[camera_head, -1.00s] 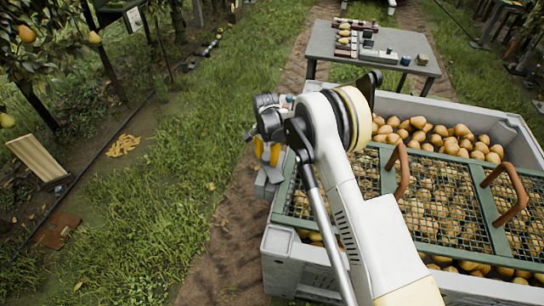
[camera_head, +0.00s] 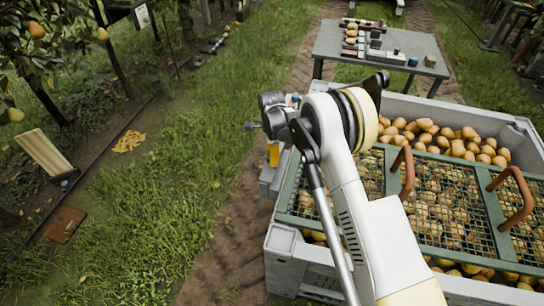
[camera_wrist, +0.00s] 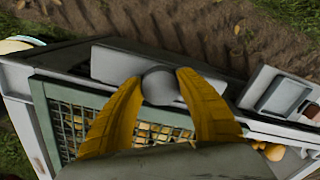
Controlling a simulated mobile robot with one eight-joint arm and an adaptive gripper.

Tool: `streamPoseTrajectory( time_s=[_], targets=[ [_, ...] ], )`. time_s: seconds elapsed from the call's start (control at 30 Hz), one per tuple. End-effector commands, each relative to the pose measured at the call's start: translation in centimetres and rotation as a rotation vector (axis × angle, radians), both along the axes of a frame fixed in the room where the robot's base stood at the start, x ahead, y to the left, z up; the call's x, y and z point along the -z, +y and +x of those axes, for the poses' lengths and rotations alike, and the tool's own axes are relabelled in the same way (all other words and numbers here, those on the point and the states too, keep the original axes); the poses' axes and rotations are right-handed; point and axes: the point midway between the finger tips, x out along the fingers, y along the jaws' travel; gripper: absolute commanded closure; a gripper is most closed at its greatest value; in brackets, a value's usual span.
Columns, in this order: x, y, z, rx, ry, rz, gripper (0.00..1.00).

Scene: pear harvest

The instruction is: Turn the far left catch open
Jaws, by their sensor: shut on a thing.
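A large grey crate (camera_head: 283,248) of pears stands at the right in the head view, under a green-framed mesh lid (camera_head: 290,222) with two brown handles. In the wrist view, a round grey knob of the catch (camera_wrist: 160,87) sits at the crate's edge, beside the lid's green frame. My gripper (camera_wrist: 161,84) has its two yellow fingers closed on either side of this knob. In the head view my gripper (camera_head: 273,155) is at the crate's far left corner, partly hidden by my wrist. The catch cannot be made out there.
A grey table (camera_head: 330,45) with fruit and small boxes stands behind the crate. Pear trees, a tilted wooden board (camera_head: 43,152) and a brown plate (camera_head: 63,224) are at the left. Grass and a dirt strip left of the crate are free.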

Motion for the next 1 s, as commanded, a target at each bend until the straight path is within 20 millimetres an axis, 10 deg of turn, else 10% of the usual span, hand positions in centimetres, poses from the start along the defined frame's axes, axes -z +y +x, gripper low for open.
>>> streamPoseTrajectory(
  time_s=[0.43,0.47,0.53,1.0],
  targets=[
    [0.1,0.0,-0.1,0.011,0.002,0.000,0.99],
    [0.1,0.0,-0.1,0.011,0.002,0.000,0.55],
    [0.1,0.0,-0.1,0.011,0.002,0.000,0.34],
    [-1.7,0.0,0.0,0.010,0.000,0.000,0.34]
  ],
)
